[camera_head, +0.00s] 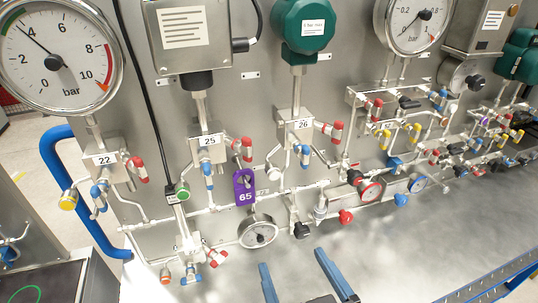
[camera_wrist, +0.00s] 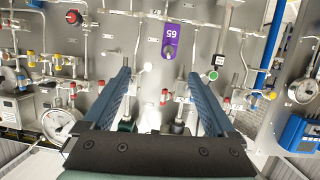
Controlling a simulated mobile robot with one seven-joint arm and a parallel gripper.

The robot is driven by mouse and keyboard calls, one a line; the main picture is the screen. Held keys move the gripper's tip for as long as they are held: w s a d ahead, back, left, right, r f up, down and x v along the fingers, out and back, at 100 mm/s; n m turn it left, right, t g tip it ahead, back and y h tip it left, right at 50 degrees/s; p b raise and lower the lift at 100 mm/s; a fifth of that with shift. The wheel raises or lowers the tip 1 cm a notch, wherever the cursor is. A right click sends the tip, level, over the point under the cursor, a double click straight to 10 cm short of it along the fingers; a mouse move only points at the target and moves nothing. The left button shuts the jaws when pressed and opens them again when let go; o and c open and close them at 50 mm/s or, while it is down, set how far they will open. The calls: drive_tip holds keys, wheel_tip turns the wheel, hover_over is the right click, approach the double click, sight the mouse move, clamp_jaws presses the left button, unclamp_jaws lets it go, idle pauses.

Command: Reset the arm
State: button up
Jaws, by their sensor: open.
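My gripper (camera_head: 303,277) shows at the bottom of the head view as two blue fingers held apart, with nothing between them. The wrist view also shows my gripper (camera_wrist: 165,98), its two long fingers spread wide and empty. Past the fingers stands the steel gauge panel (camera_head: 330,225). A purple tag marked 65 (camera_head: 244,188) hangs on the panel and appears upside down in the wrist view (camera_wrist: 171,40). I cannot tell how far the fingertips are from the panel.
A large bar gauge (camera_head: 55,62) is at the upper left, with another gauge (camera_head: 418,22) at upper right. Pipes and valves with coloured handles cross the panel. A small gauge (camera_head: 258,232) sits low. A blue tube handle (camera_head: 72,190) stands at the left. The lower right panel surface is bare.

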drive_tip(key=w+r+t+h+b, duration=0.1)
drive_tip(key=w+r+t+b, duration=0.15)
drive_tip(key=w+r, duration=0.5)
drive_tip(key=s+a+r+m+t+h+b, duration=0.1)
drive_tip(key=s+r+t, duration=0.1)
drive_tip(key=r, duration=0.7)
drive_tip(key=s+a+r+m+t+b, duration=0.1)
drive_tip(key=s+r+t, duration=0.1)
drive_tip(key=r+t, duration=0.3)
drive_tip(key=s+a+r+m+t+h, duration=0.1)
drive_tip(key=s+a+r+t, duration=0.1)
drive_tip(key=r, duration=1)
drive_tip(key=shift+s+r+t+h+b, duration=0.3)
drive_tip(key=shift+s+t+b, duration=0.1)
drive_tip(key=shift+t, duration=0.45)
drive_tip(key=shift+w, duration=0.1)
drive_tip(key=shift+f, duration=0.15)
